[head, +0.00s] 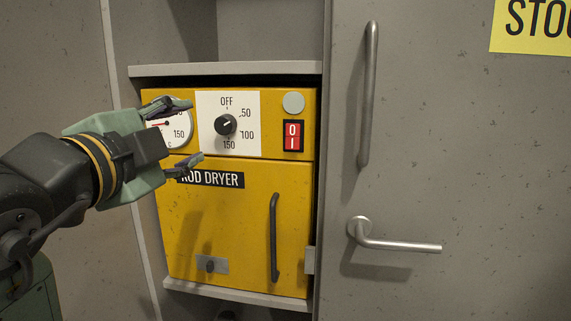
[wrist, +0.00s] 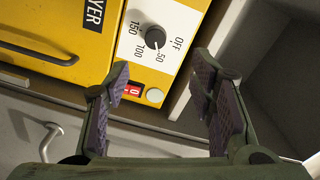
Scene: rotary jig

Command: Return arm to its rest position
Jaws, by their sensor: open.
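My gripper (head: 192,132) is open and empty in front of the yellow rod dryer (head: 225,205), left of its black dial knob (head: 226,125). The knob sits on a white plate marked OFF, 50, 100 and 150; its white mark seems to point toward 50. In the wrist view my gripper (wrist: 160,78) has its fingers spread, with the knob (wrist: 155,38) showing beyond and between them. The fingers appear apart from the knob. My gripper partly covers the round gauge (head: 178,130) and the start of the ROD DRYER label.
The dryer stands in a grey cabinet bay. A red rocker switch (head: 293,136) and pale round button (head: 293,103) are right of the knob. The dryer door has a black handle (head: 273,237). A grey door with a lever handle (head: 395,242) and upright bar (head: 369,95) stands right.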

